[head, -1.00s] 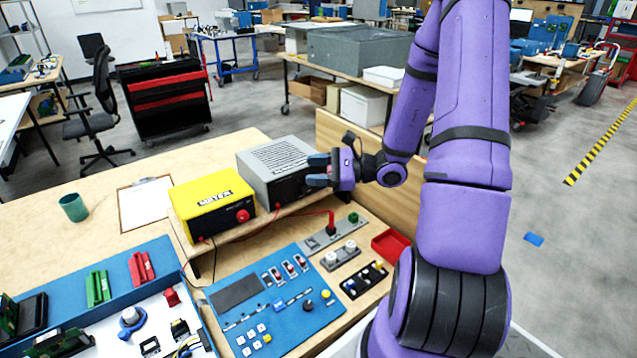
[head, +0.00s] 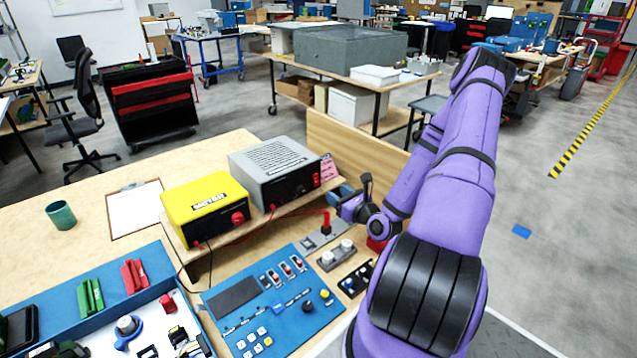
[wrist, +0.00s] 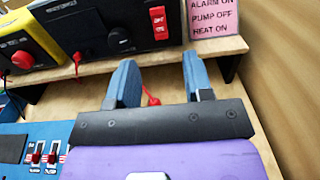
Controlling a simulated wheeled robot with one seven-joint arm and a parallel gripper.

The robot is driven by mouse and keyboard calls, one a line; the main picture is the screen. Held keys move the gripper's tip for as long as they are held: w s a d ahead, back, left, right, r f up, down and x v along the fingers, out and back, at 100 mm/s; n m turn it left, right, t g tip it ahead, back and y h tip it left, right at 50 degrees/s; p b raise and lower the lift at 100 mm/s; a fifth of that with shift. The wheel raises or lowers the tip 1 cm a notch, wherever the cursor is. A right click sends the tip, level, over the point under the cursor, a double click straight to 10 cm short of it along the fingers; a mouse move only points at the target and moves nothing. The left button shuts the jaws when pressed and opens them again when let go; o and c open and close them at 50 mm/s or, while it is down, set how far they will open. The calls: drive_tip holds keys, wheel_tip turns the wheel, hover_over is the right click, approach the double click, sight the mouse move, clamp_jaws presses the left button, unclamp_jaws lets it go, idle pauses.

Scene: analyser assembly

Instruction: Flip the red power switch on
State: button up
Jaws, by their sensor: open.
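The red power switch (wrist: 159,22) is a red rocker on the dark front of the grey box (head: 274,160), at the right end. It also shows small in the head view (head: 316,180). Which way it is tipped I cannot tell. My gripper (wrist: 158,64) is open and empty, its blue fingers pointing toward the box front. In the wrist view the switch lies beyond the fingertips, between them and higher in the picture. In the head view my gripper (head: 343,197) is right of the switch and slightly lower, apart from it.
The grey box and yellow meter box (head: 205,207) stand on a wooden shelf (head: 245,227). A pink sign (wrist: 213,16) is right of the switch, beside a wooden side panel (head: 350,155). A blue control panel (head: 270,310) lies below, and a red lead (wrist: 151,97) hangs under the fingers.

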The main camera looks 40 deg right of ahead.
sight(316, 180)
drive_tip(key=w, duration=0.9)
drive_tip(key=shift+d, duration=0.2)
